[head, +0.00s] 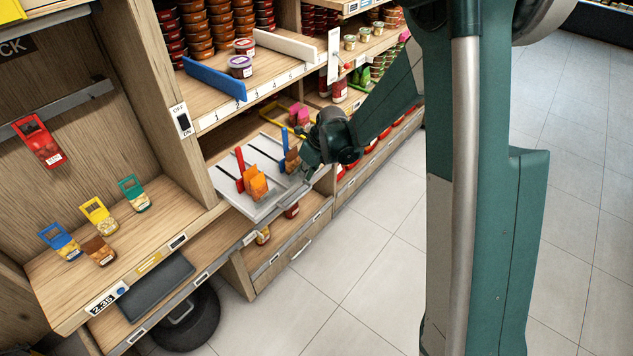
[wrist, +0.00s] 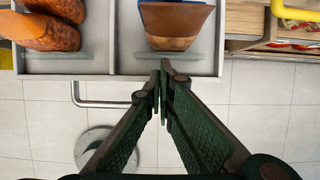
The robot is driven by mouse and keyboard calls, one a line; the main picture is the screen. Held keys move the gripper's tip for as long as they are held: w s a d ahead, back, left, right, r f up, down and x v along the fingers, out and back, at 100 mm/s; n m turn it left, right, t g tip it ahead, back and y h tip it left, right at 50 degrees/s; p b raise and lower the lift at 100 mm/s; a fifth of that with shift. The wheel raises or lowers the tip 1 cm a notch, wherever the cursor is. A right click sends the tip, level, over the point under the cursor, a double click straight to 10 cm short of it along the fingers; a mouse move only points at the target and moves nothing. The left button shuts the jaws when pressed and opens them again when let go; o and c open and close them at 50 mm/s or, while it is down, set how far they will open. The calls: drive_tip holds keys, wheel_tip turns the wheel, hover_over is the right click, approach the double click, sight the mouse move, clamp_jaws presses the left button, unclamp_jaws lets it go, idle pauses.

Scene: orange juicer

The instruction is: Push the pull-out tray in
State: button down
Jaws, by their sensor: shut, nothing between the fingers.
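The pull-out tray (head: 268,211) is grey with dark slots and sticks out of the wooden shelf unit over the floor. In the wrist view its front edge (wrist: 60,76) runs across the top, with a metal bar handle (wrist: 105,104) below it. My gripper (wrist: 161,68) is shut and empty, its fingertips at the tray's front edge, right of the handle. I cannot tell whether they touch the tray. In the head view my gripper (head: 302,171) is at the tray's right end, partly hidden by my wrist.
A yellow bar (wrist: 296,12) is at the wrist view's top right. Tiled floor (head: 375,215) in front is clear.

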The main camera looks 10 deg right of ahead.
sight(285, 144)
drive_tip(key=w+a+b, duration=0.1)
drive_tip(key=w+a, duration=1)
drive_tip(key=shift+w+a, duration=0.4)
drive_tip(key=shift+w+a+r, duration=0.1)
drive_tip(key=shift+w+a, duration=0.1)
drive_tip(key=shift+a, duration=0.15)
drive_tip(key=shift+s+d+b, duration=0.35)
drive_tip(key=shift+s+d, duration=0.05)
drive_tip(key=shift+d, duration=0.05)
drive_tip(key=s+d, duration=0.2)
drive_tip(key=shift+s+d, duration=0.2)
drive_tip(key=shift+d, duration=0.15)
drive_tip(key=p+v, duration=0.1)
drive_tip(key=v, duration=0.8)
drive_tip(key=shift+s+d+r, duration=0.1)
drive_tip(key=shift+r, duration=0.3)
drive_tip(key=shift+s+d, duration=0.1)
